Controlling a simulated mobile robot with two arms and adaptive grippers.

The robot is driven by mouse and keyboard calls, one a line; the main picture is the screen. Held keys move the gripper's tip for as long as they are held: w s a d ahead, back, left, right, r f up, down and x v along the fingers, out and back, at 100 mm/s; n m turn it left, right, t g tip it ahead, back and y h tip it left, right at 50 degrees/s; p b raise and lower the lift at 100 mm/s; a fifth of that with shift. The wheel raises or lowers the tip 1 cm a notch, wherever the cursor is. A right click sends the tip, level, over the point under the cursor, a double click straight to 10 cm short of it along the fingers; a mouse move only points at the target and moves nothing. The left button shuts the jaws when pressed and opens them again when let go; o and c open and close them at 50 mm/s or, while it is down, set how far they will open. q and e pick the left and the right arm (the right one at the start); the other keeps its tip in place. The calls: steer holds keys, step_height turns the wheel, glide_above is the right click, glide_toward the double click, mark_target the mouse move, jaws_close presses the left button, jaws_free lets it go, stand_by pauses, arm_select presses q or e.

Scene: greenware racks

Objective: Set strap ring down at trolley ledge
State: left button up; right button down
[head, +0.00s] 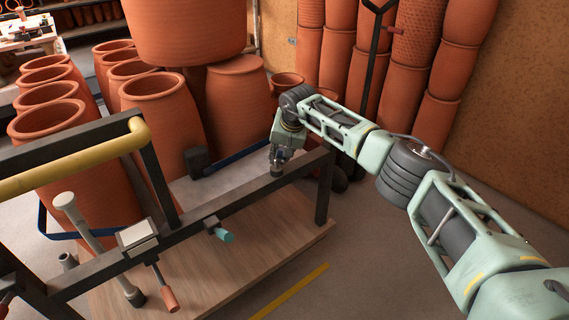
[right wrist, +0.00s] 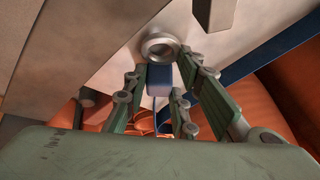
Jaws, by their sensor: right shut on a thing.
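My right gripper (head: 277,160) reaches down over the dark front rail of the trolley (head: 245,201), beside its grey ledge surface (head: 210,192). In the right wrist view, the fingers of my right gripper (right wrist: 164,72) close from both sides on a small blue-grey piece. The grey metal strap ring (right wrist: 160,46) shows at the end of this piece, just beyond the fingertips. The ring is close to the pale ledge surface (right wrist: 95,45); I cannot tell whether it touches. In the head view the ring is mostly hidden by the gripper. My left gripper is not in view.
A dark block with a blue bar (head: 235,158) lies behind my right gripper. A yellow-padded bar (head: 75,165) rises at left. Tall clay pots (head: 160,110) crowd behind.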

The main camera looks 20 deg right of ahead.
stand_by(0.4)
steer(key=c, duration=1.4)
jaws_free()
steer(key=shift+o, duration=0.2)
steer(key=o, duration=0.5)
steer(key=shift+c, duration=0.2)
